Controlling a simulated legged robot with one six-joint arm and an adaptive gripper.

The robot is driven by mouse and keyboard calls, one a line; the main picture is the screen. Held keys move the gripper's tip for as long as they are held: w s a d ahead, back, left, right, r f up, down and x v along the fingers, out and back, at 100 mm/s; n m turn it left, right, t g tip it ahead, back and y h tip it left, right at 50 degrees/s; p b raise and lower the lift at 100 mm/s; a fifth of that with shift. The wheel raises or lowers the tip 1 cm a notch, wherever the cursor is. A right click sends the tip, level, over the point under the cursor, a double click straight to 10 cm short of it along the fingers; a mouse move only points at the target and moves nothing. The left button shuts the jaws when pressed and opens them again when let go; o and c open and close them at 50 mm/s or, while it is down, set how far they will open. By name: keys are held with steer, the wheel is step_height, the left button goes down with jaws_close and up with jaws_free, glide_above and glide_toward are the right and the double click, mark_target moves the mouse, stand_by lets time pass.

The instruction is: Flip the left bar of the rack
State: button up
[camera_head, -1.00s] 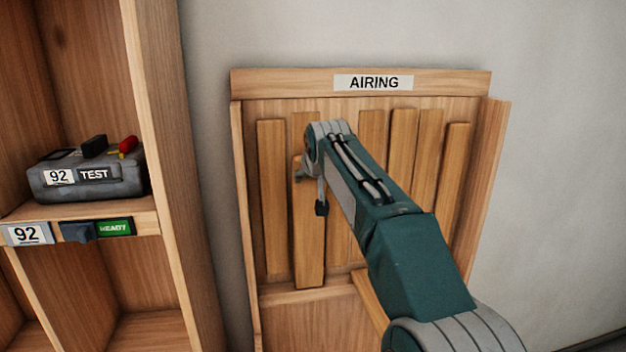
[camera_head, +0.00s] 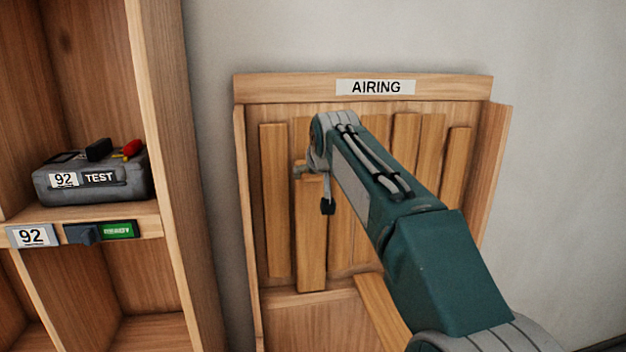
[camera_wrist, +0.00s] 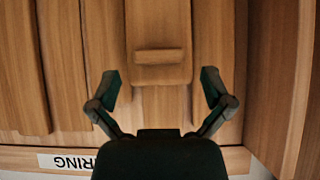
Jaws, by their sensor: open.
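The rack (camera_head: 483,88) is a wooden frame labelled AIRING on the wall, with several upright slats. Towards its left, a bar (camera_head: 312,250) stands proud of the slats, right of the leftmost slat (camera_head: 275,200). In the wrist view, where the rack appears upside down, this bar (camera_wrist: 158,25) carries a small wooden crosspiece (camera_wrist: 158,57) near its end. My gripper (camera_wrist: 160,88) is open, its fingers either side of the bar's end, with visible gaps. In the head view my gripper (camera_head: 313,185) is at the bar's upper end, partly hidden by my arm.
A wooden shelf unit (camera_head: 170,150) stands close on the left, holding a grey 92 TEST case (camera_head: 95,185). A 92 tag and a green-marked switch (camera_head: 100,231) are on its edge. A plank (camera_head: 380,308) juts out low at the rack, beside my arm. Bare wall lies right.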

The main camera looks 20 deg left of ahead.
steer(key=v, duration=0.8)
steer(key=shift+f, duration=0.15)
steer(key=c, duration=0.9)
steer(key=shift+a+f+n+t, duration=0.1)
steer(key=shift+f+n+t, duration=0.15)
steer(key=shift+n, duration=0.35)
jaws_close()
steer(key=s+d+f+n+t+y, duration=0.4)
steer(key=s+f+n+t, duration=0.25)
steer(key=n, duration=1.05)
steer(key=x, duration=1.4)
steer(key=shift+w+d+f, duration=0.1)
steer(key=shift+w+f, duration=0.15)
